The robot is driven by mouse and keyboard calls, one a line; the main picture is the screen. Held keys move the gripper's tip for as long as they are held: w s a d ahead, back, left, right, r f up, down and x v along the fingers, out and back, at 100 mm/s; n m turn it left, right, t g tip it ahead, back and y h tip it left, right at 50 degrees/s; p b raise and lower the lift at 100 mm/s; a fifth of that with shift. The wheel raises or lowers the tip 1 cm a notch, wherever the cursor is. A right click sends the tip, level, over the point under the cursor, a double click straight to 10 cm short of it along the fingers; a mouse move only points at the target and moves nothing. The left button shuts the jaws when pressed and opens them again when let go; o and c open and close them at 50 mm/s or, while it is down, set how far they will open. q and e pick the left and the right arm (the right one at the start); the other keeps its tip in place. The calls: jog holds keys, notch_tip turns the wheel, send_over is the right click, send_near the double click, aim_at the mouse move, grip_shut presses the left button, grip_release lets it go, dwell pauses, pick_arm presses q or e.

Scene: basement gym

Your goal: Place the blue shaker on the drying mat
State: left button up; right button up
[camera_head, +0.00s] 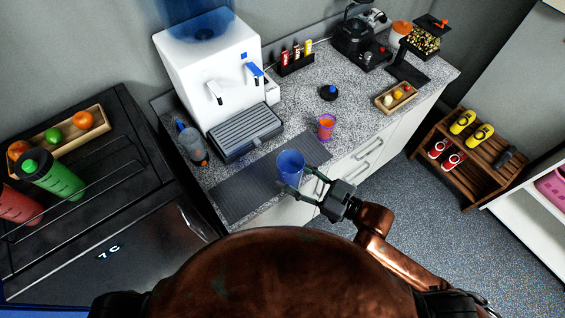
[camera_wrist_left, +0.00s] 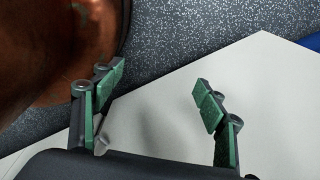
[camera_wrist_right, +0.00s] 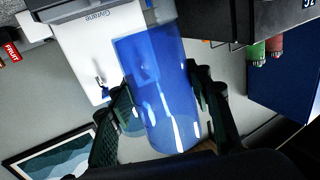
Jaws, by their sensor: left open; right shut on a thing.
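The blue shaker (camera_head: 290,166) is an open translucent cup. My right gripper (camera_head: 303,177) is shut on it, and in the head view it appears over the right part of the grey drying mat (camera_head: 240,191). Whether its base touches the mat cannot be told. In the right wrist view the shaker (camera_wrist_right: 160,90) stands between the two green-padded fingers (camera_wrist_right: 163,105). My left gripper (camera_wrist_left: 160,105) is open and empty, with white panel and speckled floor behind it; it is out of the head view.
A white water dispenser (camera_head: 215,65) with a drip tray (camera_head: 245,132) stands behind the mat. A dark bottle (camera_head: 192,143) is at the mat's left. A purple cup with orange contents (camera_head: 326,126) and a black lid (camera_head: 328,92) are to the right. The mat's left part is bare.

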aim_at(288, 165)
jog(key=w+f+b, duration=0.2)
jog(key=w+b, duration=0.1)
jog(key=w+a+f+b, duration=0.1)
jog(key=shift+w, duration=0.3)
jog(key=w+f, duration=0.2)
jog(key=w+f+b, duration=0.1)
jog(key=w+f, duration=0.1)
jog(key=w, duration=0.1)
jog(key=w+a+f+b, duration=0.1)
jog(key=w+f, duration=0.1)
jog(key=shift+w+a+f, duration=0.1)
jog(key=shift+w, duration=0.05)
pick_arm(q)
jog(key=s+f+b, duration=0.1)
jog(key=s+f, duration=0.2)
jog(key=f, duration=0.5)
jog(key=shift+s+g, duration=0.3)
jog(key=shift+s, duration=0.05)
pick_arm(e)
jog(key=shift+w+f, duration=0.1)
jog(key=shift+f, duration=1.5)
pick_arm(q)
jog(key=shift+f, duration=0.15)
pick_arm(e)
jog(key=shift+f, duration=0.15)
pick_arm(q)
jog(key=shift+s, duration=0.1)
pick_arm(e)
jog(key=o, duration=1.4)
jog(key=shift+c, duration=0.2)
